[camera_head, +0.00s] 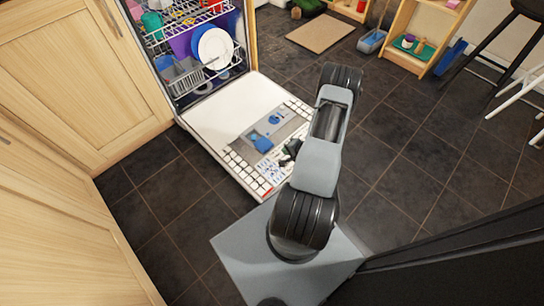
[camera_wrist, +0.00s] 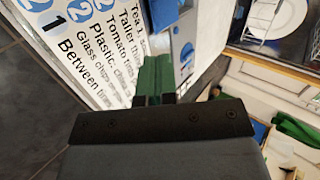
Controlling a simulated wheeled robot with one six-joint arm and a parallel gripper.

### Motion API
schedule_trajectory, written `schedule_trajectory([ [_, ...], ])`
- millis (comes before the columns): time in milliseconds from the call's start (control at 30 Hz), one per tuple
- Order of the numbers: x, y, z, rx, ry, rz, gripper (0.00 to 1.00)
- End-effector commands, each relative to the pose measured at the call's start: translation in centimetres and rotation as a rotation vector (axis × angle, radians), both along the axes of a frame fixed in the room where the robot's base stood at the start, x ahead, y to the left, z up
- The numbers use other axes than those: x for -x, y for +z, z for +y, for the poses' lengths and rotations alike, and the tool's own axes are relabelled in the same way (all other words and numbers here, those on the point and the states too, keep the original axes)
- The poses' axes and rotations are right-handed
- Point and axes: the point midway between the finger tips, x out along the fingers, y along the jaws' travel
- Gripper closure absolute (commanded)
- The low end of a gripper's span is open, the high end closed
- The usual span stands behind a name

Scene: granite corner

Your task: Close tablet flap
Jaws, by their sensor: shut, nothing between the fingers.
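The dishwasher door (camera_head: 222,105) lies open and lowered, its inner side facing up. A grey dispenser panel (camera_head: 290,128) is set in it, with a blue flap-like part (camera_head: 263,144) and a rounder blue part (camera_head: 274,118). I cannot tell for sure which blue part is the tablet flap or how far it stands open. My gripper (camera_head: 287,156) is over the door beside the dispenser, partly hidden by my arm. In the wrist view its green-tipped fingers (camera_wrist: 155,68) are together and empty, close to a small blue part (camera_wrist: 187,54). Contact cannot be told.
Printed labels (camera_wrist: 95,45) cover the door around the dispenser. Dish racks (camera_head: 183,78) with a white plate (camera_head: 215,48) stand inside the dishwasher. Wooden cabinets (camera_head: 60,75) are at the left. A stool (camera_head: 500,40) stands far right.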

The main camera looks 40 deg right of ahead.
Motion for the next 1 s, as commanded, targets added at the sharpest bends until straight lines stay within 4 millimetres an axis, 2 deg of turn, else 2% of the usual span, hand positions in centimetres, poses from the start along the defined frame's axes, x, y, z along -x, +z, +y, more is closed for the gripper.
schedule_trajectory([
  [33,0.7,-1.9,-0.3,0.0,-0.028,0.009,1.0],
  [167,1.3,-4.0,-0.6,0.009,-0.065,0.023,1.0],
  [267,0.8,-5.1,-0.6,0.011,-0.072,0.026,1.0],
  [700,-5.1,-10.7,0.3,0.011,-0.072,0.025,1.0],
  [767,-5.7,-11.3,0.4,0.011,-0.071,0.025,1.0],
  [1000,-8.5,-10.8,0.7,0.011,-0.072,0.025,1.0],
])
